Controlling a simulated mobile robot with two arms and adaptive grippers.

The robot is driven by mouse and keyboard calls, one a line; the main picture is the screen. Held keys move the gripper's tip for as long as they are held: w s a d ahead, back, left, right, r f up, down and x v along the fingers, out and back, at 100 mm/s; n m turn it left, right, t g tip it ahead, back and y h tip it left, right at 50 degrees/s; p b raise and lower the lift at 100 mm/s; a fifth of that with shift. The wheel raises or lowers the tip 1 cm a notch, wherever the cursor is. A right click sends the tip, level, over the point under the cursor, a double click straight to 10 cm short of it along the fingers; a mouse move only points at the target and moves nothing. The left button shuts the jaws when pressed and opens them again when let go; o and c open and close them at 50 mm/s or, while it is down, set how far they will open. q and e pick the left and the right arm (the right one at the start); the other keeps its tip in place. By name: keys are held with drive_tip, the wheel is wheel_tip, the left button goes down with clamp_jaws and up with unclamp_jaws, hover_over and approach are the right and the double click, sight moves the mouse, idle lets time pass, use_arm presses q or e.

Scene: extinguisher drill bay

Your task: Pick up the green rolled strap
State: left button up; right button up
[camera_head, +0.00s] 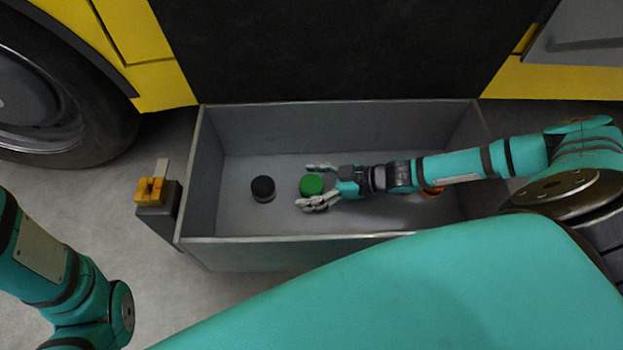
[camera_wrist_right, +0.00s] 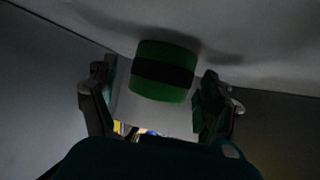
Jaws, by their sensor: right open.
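The green rolled strap (camera_head: 311,184) sits on the floor of a grey open bin (camera_head: 330,240), near its middle. In the right wrist view the green strap (camera_wrist_right: 163,70) shows a dark band around it. My right gripper (camera_head: 313,187) reaches into the bin from the right with open fingers on either side of the strap. In the right wrist view, the fingers of my right gripper (camera_wrist_right: 158,98) stand apart, with a gap to the strap on both sides. My left arm shows at the lower left, but its gripper is out of view.
A black roll (camera_head: 263,189) stands left of the green one. An orange item (camera_head: 432,190) is partly hidden under my right arm. The bin walls surround them. An orange-topped post (camera_head: 153,192) stands outside the left wall. A wheel (camera_head: 50,90) is at upper left.

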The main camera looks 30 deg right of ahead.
drive_tip(key=c, duration=1.4)
